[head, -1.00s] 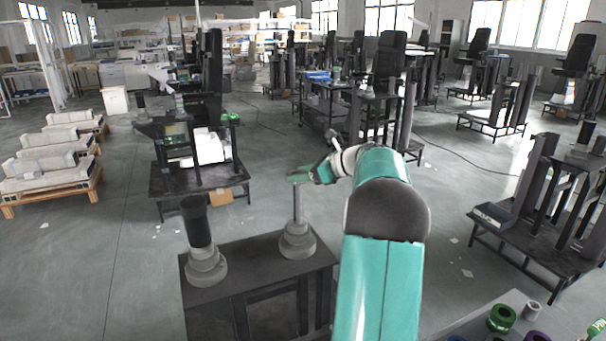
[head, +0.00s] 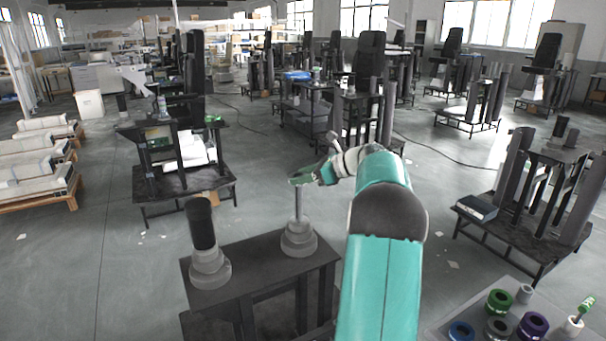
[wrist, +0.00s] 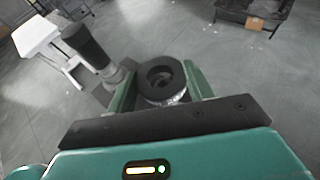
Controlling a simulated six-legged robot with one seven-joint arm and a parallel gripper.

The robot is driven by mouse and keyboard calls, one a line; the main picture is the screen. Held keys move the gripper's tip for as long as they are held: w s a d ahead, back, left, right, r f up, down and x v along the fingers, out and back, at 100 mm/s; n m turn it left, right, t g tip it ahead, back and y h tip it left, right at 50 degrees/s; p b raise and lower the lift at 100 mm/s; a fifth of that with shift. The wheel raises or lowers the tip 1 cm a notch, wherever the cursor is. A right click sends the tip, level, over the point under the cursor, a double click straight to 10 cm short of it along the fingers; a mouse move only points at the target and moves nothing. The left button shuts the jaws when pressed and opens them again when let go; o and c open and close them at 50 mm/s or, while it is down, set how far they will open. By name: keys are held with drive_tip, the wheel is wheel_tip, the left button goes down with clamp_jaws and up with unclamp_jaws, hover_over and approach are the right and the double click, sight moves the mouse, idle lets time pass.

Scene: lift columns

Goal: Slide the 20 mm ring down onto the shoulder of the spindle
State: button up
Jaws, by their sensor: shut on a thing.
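A thin grey spindle (head: 299,206) stands upright on a stepped round grey base, at the right of a dark table. My gripper (head: 297,179) is at the top of this spindle in the head view. In the wrist view, my gripper (wrist: 162,88) is shut on a dark grey ring (wrist: 160,78), held between its two green fingers. The ring's hole faces the camera, and something grey shows inside it. I cannot tell how far the spindle passes into the hole. A lighter round part shows just below the ring. In the head view the fingers hide the ring.
A thicker black post (head: 201,224) on a grey stepped base stands at the left of the dark table (head: 255,268). A grey tray (head: 470,311) at the lower right holds green, purple, blue and grey rings. Open floor lies around the table.

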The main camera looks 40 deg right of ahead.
sight(304, 221)
drive_tip(key=shift+f, duration=6.5)
drive_tip(key=o, duration=1.1)
drive_tip(key=v, duration=1.3)
drive_tip(key=shift+s+d, duration=0.15)
drive_tip(key=shift+s, duration=0.25)
drive_tip(key=shift+w+r, duration=0.1)
